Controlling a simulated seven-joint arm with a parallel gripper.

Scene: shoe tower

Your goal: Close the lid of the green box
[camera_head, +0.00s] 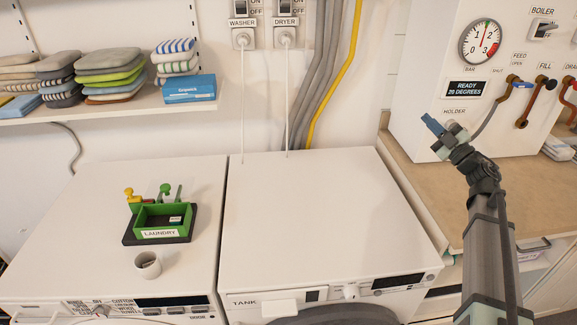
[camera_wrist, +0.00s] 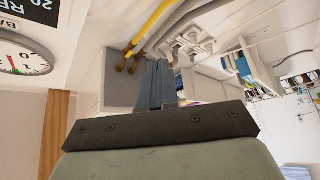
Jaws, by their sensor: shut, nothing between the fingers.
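The green box (camera_head: 150,219) stands on a dark base on top of the left machine, with a LAUNDRY label on its front. Its top looks open, and a small white-labelled item (camera_head: 175,219) shows inside. A green knobbed part (camera_head: 166,190) and a yellow one (camera_head: 130,195) rise at its back; I cannot tell which part is the lid. My gripper (camera_head: 431,122) is shut and empty, raised at the right in front of the boiler panel, far from the box. Its closed fingers (camera_wrist: 157,85) show in the wrist view, where I cannot make out the box.
A small white cup (camera_head: 148,265) stands in front of the box. The right machine's top (camera_head: 310,210) is clear. Folded towels (camera_head: 110,70) lie on a shelf above the left machine. The boiler panel (camera_head: 470,90) stands at the right, close to my gripper.

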